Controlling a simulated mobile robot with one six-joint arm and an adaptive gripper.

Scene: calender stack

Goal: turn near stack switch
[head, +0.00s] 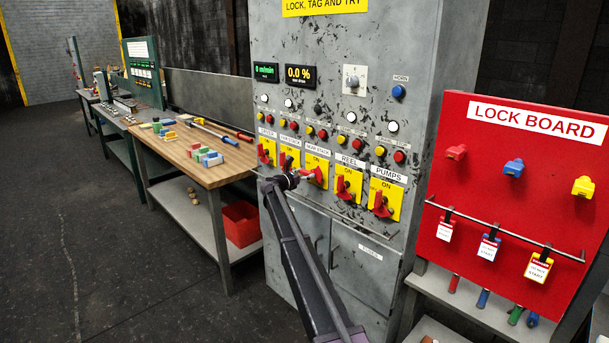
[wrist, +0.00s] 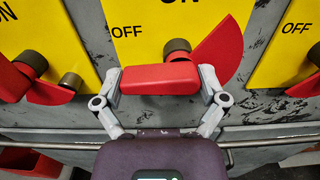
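The near stack switch (head: 312,175) is a red handle on a yellow plate on the grey cabinet, third in the row. My gripper (head: 296,178) is at this handle, partly covering it and the plate. In the wrist view, my gripper (wrist: 160,82) has one finger against each end of the red handle (wrist: 160,77), with no clear gap at either side. A dark knob and a red wedge-shaped part show just behind the handle. The word OFF shows on the plate to its upper left.
Close on the left is the far stack switch (head: 288,160), and on the right the reel switch (head: 345,188). A rail (wrist: 270,140) runs below the switches. A red lock board (head: 510,200) stands at the right, and a wooden workbench (head: 200,165) at the left.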

